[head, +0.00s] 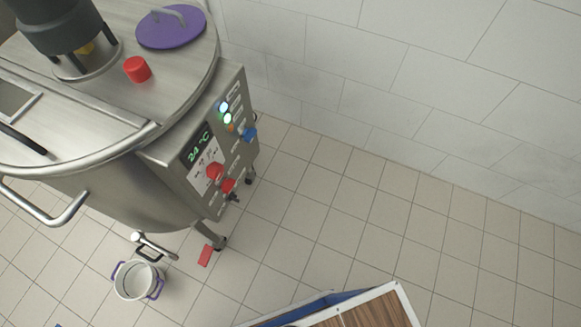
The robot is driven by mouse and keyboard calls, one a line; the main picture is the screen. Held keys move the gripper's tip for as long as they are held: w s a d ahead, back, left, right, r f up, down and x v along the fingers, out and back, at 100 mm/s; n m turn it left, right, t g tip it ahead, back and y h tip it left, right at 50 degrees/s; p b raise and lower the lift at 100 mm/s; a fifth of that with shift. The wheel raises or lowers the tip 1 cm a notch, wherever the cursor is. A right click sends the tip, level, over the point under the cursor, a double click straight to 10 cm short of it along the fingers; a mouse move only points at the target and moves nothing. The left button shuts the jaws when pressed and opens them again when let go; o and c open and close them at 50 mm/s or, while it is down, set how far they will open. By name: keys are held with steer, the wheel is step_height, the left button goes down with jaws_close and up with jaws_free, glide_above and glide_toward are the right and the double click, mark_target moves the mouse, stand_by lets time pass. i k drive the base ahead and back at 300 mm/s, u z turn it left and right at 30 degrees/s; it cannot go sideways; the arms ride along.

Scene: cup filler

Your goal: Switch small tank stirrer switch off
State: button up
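The small tank (120,190) is a round steel vessel at the left. A control panel (192,183) is on its side, facing right. The panel has a display (198,147) reading 24 °C, a red knob (214,171), a second red knob (228,185) below it and a blue knob (249,134). Two lights (223,106) near the top glow green-white. The labels are too small to read, so I cannot tell which control is the stirrer switch or its position. My gripper is not in view.
A purple lid (171,27) and a red cap (137,69) are on the tank top, beside a dark motor housing (60,25). A white pot (135,281) with purple handles stands below the outlet. A wood-topped, blue-sided unit (370,313) is at the bottom. Tiled floor (330,215) right of the tank is clear.

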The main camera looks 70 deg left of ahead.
mark_target(232, 196)
steer(key=i, duration=0.35)
steer(key=u, duration=3)
steer(key=k, duration=1)
steer(key=u, duration=0.6)
steer(key=i, duration=1)
steer(key=u, duration=0.15)
